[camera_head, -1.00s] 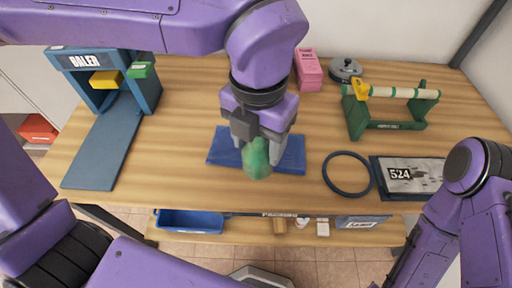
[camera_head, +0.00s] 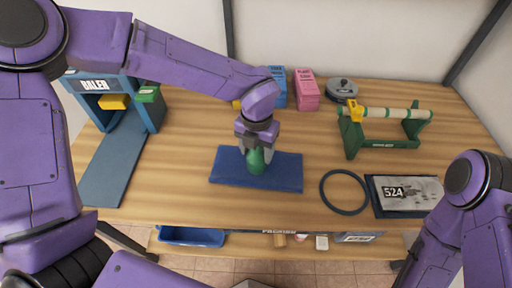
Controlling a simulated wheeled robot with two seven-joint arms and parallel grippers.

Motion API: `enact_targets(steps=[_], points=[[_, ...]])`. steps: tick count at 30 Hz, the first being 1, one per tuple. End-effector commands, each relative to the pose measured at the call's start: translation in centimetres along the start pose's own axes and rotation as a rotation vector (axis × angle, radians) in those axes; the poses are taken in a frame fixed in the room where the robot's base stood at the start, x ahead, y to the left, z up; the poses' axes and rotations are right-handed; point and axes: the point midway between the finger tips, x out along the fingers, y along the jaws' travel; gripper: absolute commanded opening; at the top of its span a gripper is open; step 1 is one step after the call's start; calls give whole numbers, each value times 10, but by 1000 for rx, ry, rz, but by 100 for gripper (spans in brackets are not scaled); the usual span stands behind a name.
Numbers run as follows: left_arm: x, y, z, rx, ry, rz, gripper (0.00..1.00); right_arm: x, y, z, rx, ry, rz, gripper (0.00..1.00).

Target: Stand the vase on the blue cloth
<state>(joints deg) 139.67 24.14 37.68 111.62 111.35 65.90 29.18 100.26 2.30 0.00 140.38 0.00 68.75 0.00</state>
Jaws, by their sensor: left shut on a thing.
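The green vase (camera_head: 257,164) is upright over the middle of the blue cloth (camera_head: 284,172). Its upper part is hidden between the fingers of my left gripper (camera_head: 257,152), which is shut on it from above. The vase's base appears to be at the cloth, but I cannot tell whether it touches. The cloth lies flat near the front of the wooden table. My right arm comes in at the lower right; its gripper is out of view.
A black ring (camera_head: 344,208) and a grey panel marked 524 (camera_head: 406,194) lie right of the cloth. A green roller stand (camera_head: 384,132), pink box (camera_head: 306,90) and blue box (camera_head: 278,88) stand behind. A blue frame (camera_head: 152,108) stands left. Bare table surrounds the cloth.

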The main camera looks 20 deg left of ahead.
Motion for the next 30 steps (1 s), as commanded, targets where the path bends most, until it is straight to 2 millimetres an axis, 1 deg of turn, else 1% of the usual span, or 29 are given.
enact_targets(steps=[2, 8, 14, 15, 16, 18, 20, 23, 24, 25, 26, 30], points=[[3, 0, 0, 0, -2, -1, 22, 0, 0, 0, 0, 0, 0, 47], [4, 0, 0, 0, -1, -1, 22, 0, 0, 0, 0, 0, 0, 47], [11, 0, 0, 0, 0, -1, 22, 4, 0, 1, 0, 0, 0, 47], [12, 0, -1, 1, 1, -1, 16, 4, 0, 2, 0, 0, 0, 47], [13, 0, -1, 1, 1, 0, 16, 5, 0, 2, 0, 0, 0, 47], [16, 0, -1, 1, 3, 0, 3, 6, -1, 2, 0, 0, 0, 47], [18, 0, -2, 1, 4, 0, 0, 7, -1, 3, 0, 0, 0, 47], [18, 0, -2, 1, 6, 0, 0, 6, -1, 2, 0, 0, 0, 47], [19, 0, -2, 1, 7, 1, 73, 6, -1, 3, 0, 0, 0, 47], [19, 0, -2, 1, 7, 1, 83, 6, -1, 3, 0, 0, 0, 47], [19, 0, -2, 1, 6, 1, 86, 7, -1, 3, 0, 0, 0, 47], [18, 0, -2, 0, 4, 0, 86, 6, -1, 2, 0, 0, 0, 47]])
